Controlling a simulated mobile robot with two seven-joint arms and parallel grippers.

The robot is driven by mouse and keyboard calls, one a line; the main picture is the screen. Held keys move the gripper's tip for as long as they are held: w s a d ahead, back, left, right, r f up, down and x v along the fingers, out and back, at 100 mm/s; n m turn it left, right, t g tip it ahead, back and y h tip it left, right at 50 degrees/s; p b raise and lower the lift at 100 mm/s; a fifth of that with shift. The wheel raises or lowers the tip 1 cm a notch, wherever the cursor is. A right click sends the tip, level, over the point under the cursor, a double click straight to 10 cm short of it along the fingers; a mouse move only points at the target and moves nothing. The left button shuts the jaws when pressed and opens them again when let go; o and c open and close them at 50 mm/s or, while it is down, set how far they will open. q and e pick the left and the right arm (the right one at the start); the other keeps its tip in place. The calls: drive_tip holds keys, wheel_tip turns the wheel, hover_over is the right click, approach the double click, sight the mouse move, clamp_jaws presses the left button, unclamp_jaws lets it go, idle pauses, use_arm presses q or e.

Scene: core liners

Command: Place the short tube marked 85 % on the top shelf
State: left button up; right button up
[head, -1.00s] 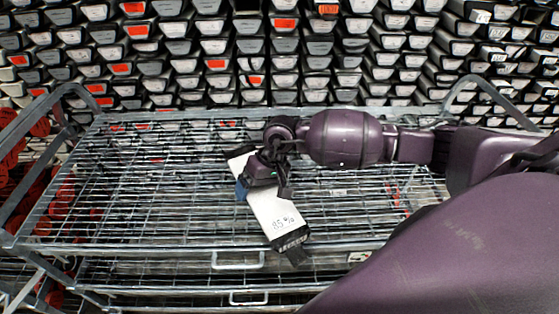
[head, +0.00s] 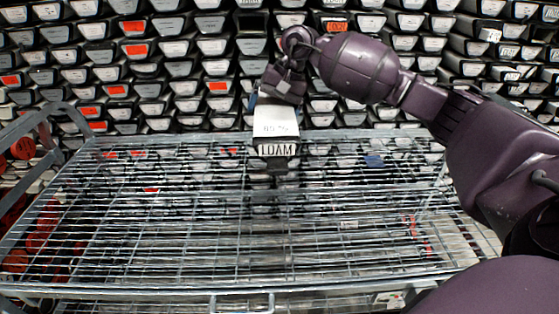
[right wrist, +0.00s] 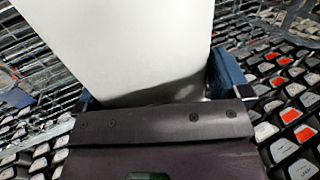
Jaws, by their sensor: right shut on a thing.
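The short white tube marked 85 % (head: 277,128) is in my right gripper (head: 272,101), near the far edge of the wire top shelf (head: 200,215). Its near end is dark-framed and carries a label that seems to read LOAM. In the right wrist view the white tube (right wrist: 130,45) lies between the blue finger pads of my right gripper (right wrist: 155,90). The tube appears above the shelf mesh, with no clear contact. My left gripper is not in view.
Behind the shelf is a wall of stacked tube ends (head: 210,48), some with orange labels. The shelf's mesh looks empty across its middle and front. A grey frame rail (head: 45,125) rises at the left. A small blue thing (head: 374,161) shows at the back right.

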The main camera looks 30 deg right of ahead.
drive_tip(key=shift+f+b, duration=0.35)
drive_tip(key=shift+f, duration=9.2)
drive_tip(key=shift+f+b, duration=0.5)
drive_tip(key=shift+f, duration=0.1)
drive_tip(key=o, duration=1.4)
drive_tip(key=shift+s+f, duration=0.1)
drive_tip(key=shift+f, duration=0.1)
drive_tip(key=shift+r+p, duration=0.35)
drive_tip(key=shift+r, duration=0.1)
drive_tip(key=v, duration=1.2)
drive_tip(key=shift+r+p, duration=0.2)
drive_tip(key=shift+p, duration=0.1)
